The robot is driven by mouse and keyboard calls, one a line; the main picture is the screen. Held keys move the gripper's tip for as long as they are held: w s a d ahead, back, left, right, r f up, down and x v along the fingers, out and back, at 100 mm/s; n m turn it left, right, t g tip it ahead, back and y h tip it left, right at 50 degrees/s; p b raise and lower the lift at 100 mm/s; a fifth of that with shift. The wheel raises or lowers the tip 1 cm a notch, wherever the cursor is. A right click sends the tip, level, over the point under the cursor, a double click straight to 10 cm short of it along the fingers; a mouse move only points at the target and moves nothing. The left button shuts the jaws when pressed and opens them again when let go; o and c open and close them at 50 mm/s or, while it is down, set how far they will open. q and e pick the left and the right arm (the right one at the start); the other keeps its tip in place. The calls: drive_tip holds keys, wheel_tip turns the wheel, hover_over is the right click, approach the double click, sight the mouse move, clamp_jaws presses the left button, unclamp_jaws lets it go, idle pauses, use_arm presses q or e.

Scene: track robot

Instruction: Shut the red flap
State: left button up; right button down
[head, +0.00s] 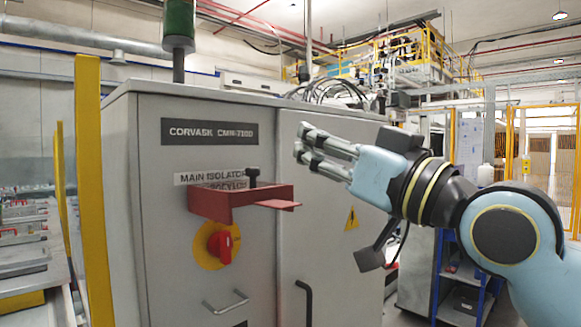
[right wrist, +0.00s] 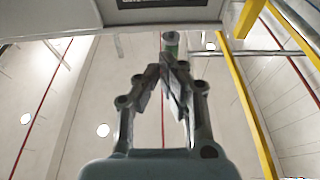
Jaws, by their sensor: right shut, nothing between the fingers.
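The red flap (head: 240,197) juts out from the grey cabinet's front, raised above the red rotary switch (head: 220,244) on its yellow plate. A black knob (head: 253,177) stands up at the flap's top. The flap covers part of the isolator label. My right gripper (head: 301,140) is shut and empty, above and to the right of the flap, with its fingers pointing left and clear of it. In the right wrist view the shut fingers (right wrist: 167,62) come together, and the flap does not show. My left gripper is not in view.
The grey cabinet (head: 330,240) has handles (head: 226,305) low on its front. A green beacon (head: 179,25) stands on top. A yellow post (head: 92,190) rises at the left. A blue rack (head: 462,270) stands at the right. The space before the flap looks clear.

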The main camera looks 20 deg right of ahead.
sight(238, 189)
drive_tip(key=b+x, duration=0.3)
drive_tip(key=x, duration=0.7)
drive_tip(key=shift+s+r, duration=0.1)
drive_tip(key=shift+s, duration=0.05)
wheel_tip(238, 189, down, 5)
drive_tip(key=shift+s+d+r, duration=0.1)
drive_tip(key=shift+r, duration=0.15)
